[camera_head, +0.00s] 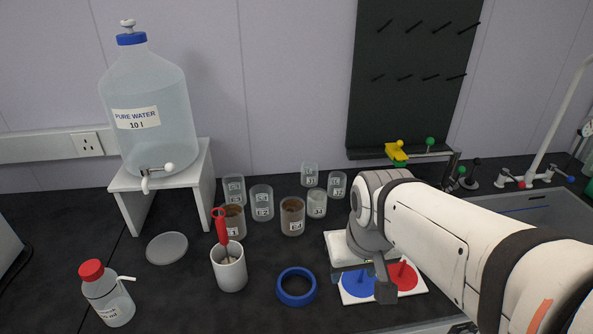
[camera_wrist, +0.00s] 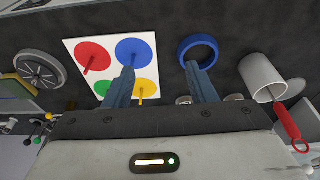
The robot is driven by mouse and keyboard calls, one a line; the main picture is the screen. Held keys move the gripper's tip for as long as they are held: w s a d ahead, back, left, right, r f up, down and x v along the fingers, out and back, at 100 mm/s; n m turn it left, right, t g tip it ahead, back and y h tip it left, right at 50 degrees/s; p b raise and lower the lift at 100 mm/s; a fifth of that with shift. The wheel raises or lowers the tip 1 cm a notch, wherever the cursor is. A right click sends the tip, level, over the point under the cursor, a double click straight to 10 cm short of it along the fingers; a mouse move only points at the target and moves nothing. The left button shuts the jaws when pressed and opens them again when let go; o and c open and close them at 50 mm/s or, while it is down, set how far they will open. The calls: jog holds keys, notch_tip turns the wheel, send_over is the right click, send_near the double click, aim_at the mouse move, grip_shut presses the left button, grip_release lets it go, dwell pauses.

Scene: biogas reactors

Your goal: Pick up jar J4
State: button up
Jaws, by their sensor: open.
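Jar J4 (camera_head: 317,203) is a small clear jar with a white label, standing upright on the dark bench among several similar jars. It looks empty. In the head view my gripper (camera_head: 363,278) hangs over the white board with coloured discs, to the right of and nearer than jar J4. In the wrist view my gripper (camera_wrist: 160,69) is open with nothing between its fingers. I cannot make out jar J4 in the wrist view; my gripper body covers the lower part.
Jars with brown contents (camera_head: 292,216) stand left of jar J4. A blue ring (camera_head: 296,302), a white cup (camera_head: 230,272) with a red-handled tool (camera_head: 221,228), and the disc board (camera_head: 418,289) lie nearer. A water bottle (camera_head: 150,100) stands left; a sink (camera_head: 520,205) is right.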

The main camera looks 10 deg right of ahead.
jog(key=o, duration=0.3)
jog(key=w+d+r+n, duration=0.1)
jog(key=w, duration=0.4)
jog(key=shift+w+r+n, duration=0.25)
jog(key=shift+w+n, duration=0.15)
jog(key=shift+o, duration=1.3)
jog(key=w+n+g, duration=0.1)
jog(key=w+n, duration=0.2)
jog(key=w, duration=0.8)
jog(key=shift+w+n, duration=0.35)
jog(key=shift+n, duration=0.05)
jog(key=n+g, duration=0.2)
jog(key=n, duration=0.5)
send_near(317, 203)
notch_tip(317, 203, down, 5)
jog(key=w, duration=0.2)
jog(key=shift+w+d+f, duration=0.1)
jog(key=shift+d+f, duration=0.05)
jog(key=shift+f, duration=1.65)
jog(key=shift+w+d+f, duration=0.1)
jog(key=shift+w+f, duration=0.05)
jog(key=shift+f, duration=1.7)
